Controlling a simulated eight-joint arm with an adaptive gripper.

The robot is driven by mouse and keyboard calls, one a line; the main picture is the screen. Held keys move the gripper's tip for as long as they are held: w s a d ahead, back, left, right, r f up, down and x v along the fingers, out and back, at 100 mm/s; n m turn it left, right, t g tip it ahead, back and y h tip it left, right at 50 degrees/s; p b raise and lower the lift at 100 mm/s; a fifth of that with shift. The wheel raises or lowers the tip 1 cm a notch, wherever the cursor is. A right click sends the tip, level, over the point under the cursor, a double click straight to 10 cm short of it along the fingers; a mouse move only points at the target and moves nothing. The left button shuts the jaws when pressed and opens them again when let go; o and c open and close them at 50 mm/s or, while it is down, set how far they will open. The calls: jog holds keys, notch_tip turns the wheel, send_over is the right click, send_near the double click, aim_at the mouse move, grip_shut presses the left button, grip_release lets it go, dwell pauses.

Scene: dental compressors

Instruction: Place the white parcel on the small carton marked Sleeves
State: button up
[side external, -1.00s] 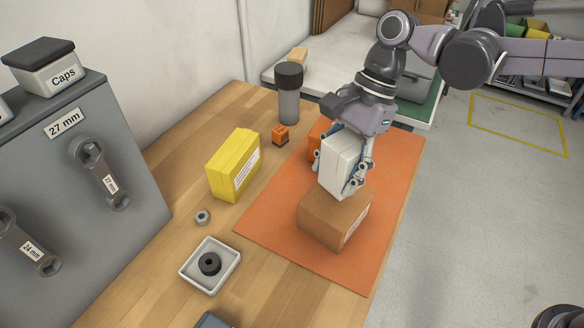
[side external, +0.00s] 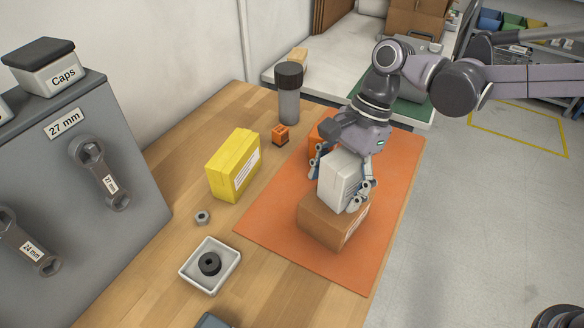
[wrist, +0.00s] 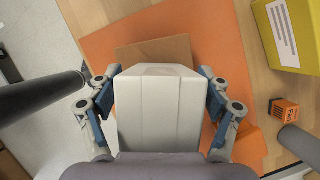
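The white parcel (side external: 339,182) stands upright on top of the brown carton (side external: 325,222), its lower end appearing to rest on the carton's top face. The carton lies on the orange mat; a pale label shows on its right side, too small to read. My gripper (side external: 340,182) is around the parcel, one finger on each side. The fingers look spread, with narrow gaps beside the parcel. In the wrist view the parcel (wrist: 157,108) fills the space between the fingers (wrist: 160,105) and hides most of the carton (wrist: 154,50).
A yellow box (side external: 232,166), a small orange block (side external: 280,134) and a dark-capped cylinder (side external: 289,95) stand left of the orange mat (side external: 285,232). An orange object (side external: 316,143) is behind my gripper. A white tray (side external: 210,266) lies at front left. The mat's front is clear.

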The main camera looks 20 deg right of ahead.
jog(key=v, duration=1.1)
jog(key=shift+r, duration=0.1)
jog(key=s+d+f+n+t+h, duration=0.1)
jog(key=s+d+f+n+t, duration=0.1)
jog(key=d, duration=0.6)
jog(key=s+d+f+n+t+h, duration=0.1)
jog(key=s+d+f+n+t, duration=0.2)
jog(key=d+n, duration=0.4)
jog(key=s+d+f+n+t+h, duration=0.2)
jog(key=s+d+f+n+t, duration=0.1)
jog(key=d, duration=0.7)
jog(key=shift+s+d+f+n+t, duration=0.2)
jog(key=shift+s+n+t, duration=0.3)
jog(key=shift+s+n, duration=0.2)
